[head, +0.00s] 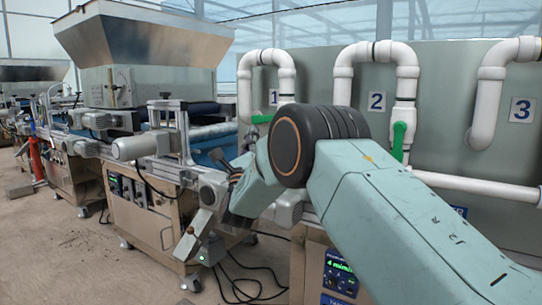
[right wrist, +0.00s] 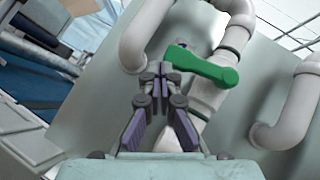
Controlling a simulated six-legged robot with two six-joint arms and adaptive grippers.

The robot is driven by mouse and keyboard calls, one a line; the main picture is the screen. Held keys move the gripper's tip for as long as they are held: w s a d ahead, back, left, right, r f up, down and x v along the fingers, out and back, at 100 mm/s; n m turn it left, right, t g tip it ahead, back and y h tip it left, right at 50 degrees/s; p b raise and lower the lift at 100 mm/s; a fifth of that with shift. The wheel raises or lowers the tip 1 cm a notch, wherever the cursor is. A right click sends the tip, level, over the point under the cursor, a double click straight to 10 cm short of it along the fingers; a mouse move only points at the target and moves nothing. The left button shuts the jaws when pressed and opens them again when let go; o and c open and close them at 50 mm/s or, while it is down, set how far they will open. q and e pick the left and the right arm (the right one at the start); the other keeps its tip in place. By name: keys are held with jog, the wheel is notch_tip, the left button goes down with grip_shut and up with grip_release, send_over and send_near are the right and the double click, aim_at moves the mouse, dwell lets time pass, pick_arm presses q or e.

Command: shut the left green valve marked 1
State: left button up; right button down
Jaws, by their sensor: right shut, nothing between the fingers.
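The left green valve handle (head: 262,118) is on the right leg of the white pipe loop by the sign marked 1 (head: 273,97). In the right wrist view this handle (right wrist: 205,67) lies crosswise to its pipe, with its free end to the left. My right gripper (right wrist: 162,72) is shut and empty, its fingertips at the handle's free end; I cannot tell whether they touch it. In the head view my right gripper (head: 250,135) is beside my elbow, which hides part of the pipe below the handle. My left gripper is not in view.
The green handle of valve 2 (head: 398,140) runs along its pipe, right of my elbow. Sign 3 (head: 522,109) is farther right. A seeder machine with a metal hopper (head: 145,40) stands left of the panel. Cables (head: 240,285) lie on the floor.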

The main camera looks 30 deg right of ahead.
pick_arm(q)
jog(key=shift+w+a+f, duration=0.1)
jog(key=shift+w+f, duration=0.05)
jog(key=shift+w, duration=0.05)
pick_arm(e)
jog(key=shift+w+r, duration=0.15)
jog(key=shift+r, duration=0.25)
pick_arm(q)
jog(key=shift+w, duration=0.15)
pick_arm(e)
jog(key=shift+w+a+r, duration=0.1)
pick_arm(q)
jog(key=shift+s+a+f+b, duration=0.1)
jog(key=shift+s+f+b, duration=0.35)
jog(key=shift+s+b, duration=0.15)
pick_arm(e)
jog(key=s+a+f, duration=0.3)
jog(key=a+f, duration=0.3)
jog(key=f, duration=0.5)
jog(key=shift+a, duration=0.2)
jog(key=shift+s+f, duration=0.1)
